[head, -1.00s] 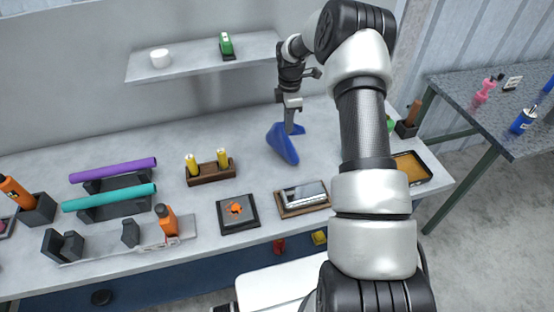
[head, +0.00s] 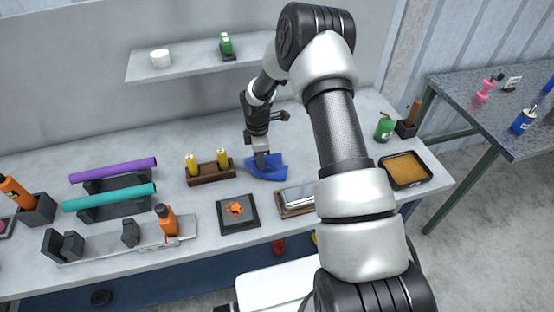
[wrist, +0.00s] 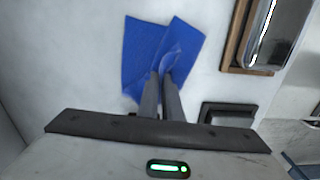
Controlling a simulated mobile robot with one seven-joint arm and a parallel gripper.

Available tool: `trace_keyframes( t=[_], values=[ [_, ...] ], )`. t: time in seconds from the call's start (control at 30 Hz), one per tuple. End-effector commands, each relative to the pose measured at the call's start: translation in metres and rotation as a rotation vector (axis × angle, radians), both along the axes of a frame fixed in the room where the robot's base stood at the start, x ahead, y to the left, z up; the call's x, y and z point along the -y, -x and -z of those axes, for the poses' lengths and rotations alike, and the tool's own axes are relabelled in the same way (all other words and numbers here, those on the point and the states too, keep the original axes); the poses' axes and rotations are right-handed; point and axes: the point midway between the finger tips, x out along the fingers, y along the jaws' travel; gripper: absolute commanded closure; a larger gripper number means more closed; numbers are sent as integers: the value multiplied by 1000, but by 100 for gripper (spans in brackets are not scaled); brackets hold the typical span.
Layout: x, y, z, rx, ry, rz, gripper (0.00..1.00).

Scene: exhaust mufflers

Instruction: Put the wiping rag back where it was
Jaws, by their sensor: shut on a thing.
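The wiping rag is a blue cloth (head: 268,168). It lies spread on or just above the workbench top, between the holder with two yellow tubes and the tray with the silver part. My gripper (head: 262,158) points down and is shut on the rag, near its middle. In the wrist view the blue cloth (wrist: 160,55) spreads out beyond the two fingers (wrist: 162,88), which pinch a fold of it. I cannot tell whether the whole rag rests on the bench.
Near the rag are the yellow-tube holder (head: 208,173), the black square tray with an orange piece (head: 238,212) and the wooden tray with a silver part (head: 297,199). A green bottle (head: 384,127) and a tan-filled tray (head: 405,170) stand right. The bench behind the rag is clear.

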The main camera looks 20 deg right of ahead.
Motion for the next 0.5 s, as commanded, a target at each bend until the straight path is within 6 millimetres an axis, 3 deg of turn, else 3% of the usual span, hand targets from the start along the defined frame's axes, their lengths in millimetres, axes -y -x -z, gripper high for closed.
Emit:
trace_keyframes(
  t=[0.23,0.43,0.5],
  values=[
    [-1,2,2,-3,0,-1,100],
    [-1,2,2,-3,0,-1,64],
    [-1,2,2,-3,0,0,61]
  ],
)
